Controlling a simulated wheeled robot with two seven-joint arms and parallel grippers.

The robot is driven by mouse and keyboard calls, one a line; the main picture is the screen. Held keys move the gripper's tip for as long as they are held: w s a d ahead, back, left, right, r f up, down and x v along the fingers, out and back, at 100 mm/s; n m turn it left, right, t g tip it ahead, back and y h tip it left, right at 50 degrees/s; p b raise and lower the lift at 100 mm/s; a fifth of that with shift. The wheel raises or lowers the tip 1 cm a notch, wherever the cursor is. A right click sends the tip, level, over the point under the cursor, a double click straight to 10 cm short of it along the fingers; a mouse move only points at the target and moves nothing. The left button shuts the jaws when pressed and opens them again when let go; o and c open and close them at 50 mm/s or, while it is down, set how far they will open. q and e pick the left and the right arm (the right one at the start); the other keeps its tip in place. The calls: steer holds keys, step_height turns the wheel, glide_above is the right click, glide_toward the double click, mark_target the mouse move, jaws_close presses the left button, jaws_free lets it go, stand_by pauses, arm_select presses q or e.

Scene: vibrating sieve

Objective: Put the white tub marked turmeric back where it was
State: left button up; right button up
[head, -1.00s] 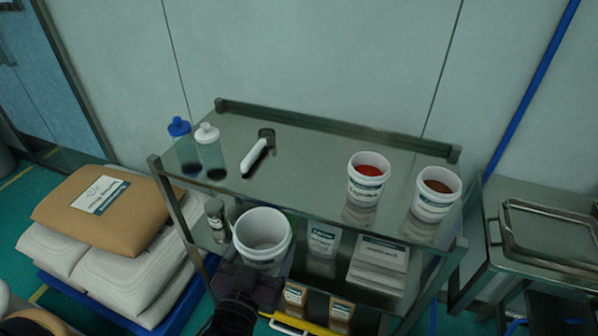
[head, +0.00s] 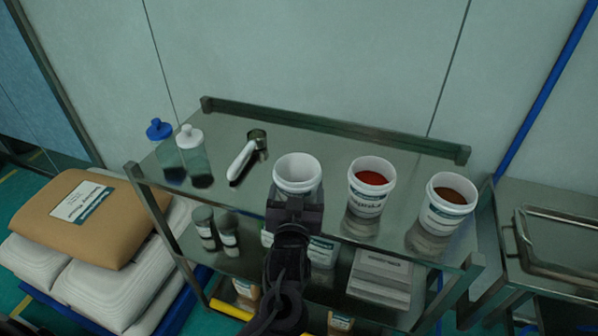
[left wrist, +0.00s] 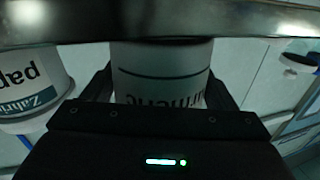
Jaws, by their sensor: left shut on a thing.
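The white turmeric tub (head: 297,170) is upright at the front of the rack's top shelf, left of the tub with red powder. My left gripper (head: 296,198) is shut on it from the front, with the arm reaching up from below. In the left wrist view the picture is upside down and the tub (left wrist: 160,72) sits between the two fingers, part of its lettering showing. The shelf edge (left wrist: 150,22) hides the tub's base there, so I cannot tell whether it touches the shelf. The tub looks empty inside. My right gripper is not in view.
The paprika tub with red powder (head: 371,186) and a tub with brown powder (head: 448,203) stand to the right on the top shelf (head: 330,145). A scoop (head: 246,160) and two bottles (head: 190,155) are to the left. Smaller jars and boxes fill the lower shelf.

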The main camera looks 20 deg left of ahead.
mark_target(299, 177)
arm_select(q)
steer(key=shift+x, duration=0.75)
steer(key=x, duration=0.3)
steer(key=shift+w+a+r+p, duration=0.1)
steer(key=shift+w+r+p, duration=0.1)
steer(key=shift+w+p, duration=0.2)
steer(key=shift+w+f+p, duration=0.1)
steer(key=shift+f+p, duration=0.15)
steer(key=shift+p, duration=0.15)
steer(key=shift+f, duration=0.25)
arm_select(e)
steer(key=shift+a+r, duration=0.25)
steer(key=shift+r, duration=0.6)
